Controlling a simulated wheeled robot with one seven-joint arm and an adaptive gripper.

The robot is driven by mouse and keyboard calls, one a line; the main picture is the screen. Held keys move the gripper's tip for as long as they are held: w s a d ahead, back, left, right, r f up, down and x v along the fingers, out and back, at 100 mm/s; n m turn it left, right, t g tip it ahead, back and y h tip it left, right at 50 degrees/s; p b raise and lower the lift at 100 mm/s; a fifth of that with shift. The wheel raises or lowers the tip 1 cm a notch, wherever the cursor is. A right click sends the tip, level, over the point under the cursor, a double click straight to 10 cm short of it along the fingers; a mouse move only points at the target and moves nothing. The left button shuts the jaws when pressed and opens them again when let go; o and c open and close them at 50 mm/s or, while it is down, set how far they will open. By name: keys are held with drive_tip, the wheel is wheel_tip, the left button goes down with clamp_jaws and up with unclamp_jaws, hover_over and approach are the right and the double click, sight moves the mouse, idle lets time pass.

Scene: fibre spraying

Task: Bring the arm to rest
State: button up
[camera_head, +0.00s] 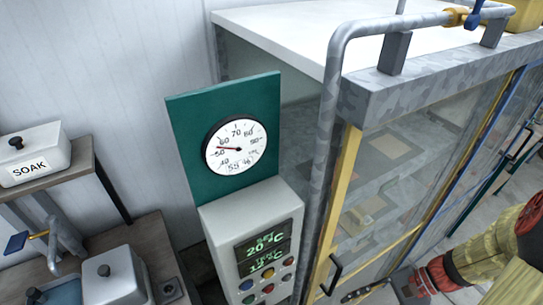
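My arm (480,262) reaches in from the lower right corner, in front of the glazed cabinet. It has a tan, patterned cover and red bands. My gripper (403,286) is at its end, near the bottom edge of the picture, low in front of the yellow-framed door (345,215). The gripper is small and partly cut off, so its fingers cannot be made out. A dark, narrow piece (364,291) lies just left of it; I cannot tell whether it is part of the gripper or whether they touch.
A grey pipe (325,130) runs up the cabinet's corner. A dark door handle (333,274) is left of my gripper. A control box (262,250) with a round dial (234,146) above it stands further left. A SOAK box (34,152) sits on a shelf at far left.

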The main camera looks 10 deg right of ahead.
drive_tip(key=w+a+r+n+t+h+b, duration=0.2)
drive_tip(key=a+r+n+h+b, duration=0.1)
drive_tip(key=r+n, duration=0.4)
drive_tip(key=w+a+r+n+t+h+b, duration=0.2)
drive_tip(key=a+r+n+h+b, duration=0.1)
drive_tip(key=r+n+h, duration=0.3)
drive_tip(key=shift+w+a+r+n+t+h, duration=0.25)
drive_tip(key=shift+a+r+n+t, duration=0.2)
drive_tip(key=shift+r, duration=0.4)
drive_tip(key=shift+c, duration=0.7)
idle(0.3)
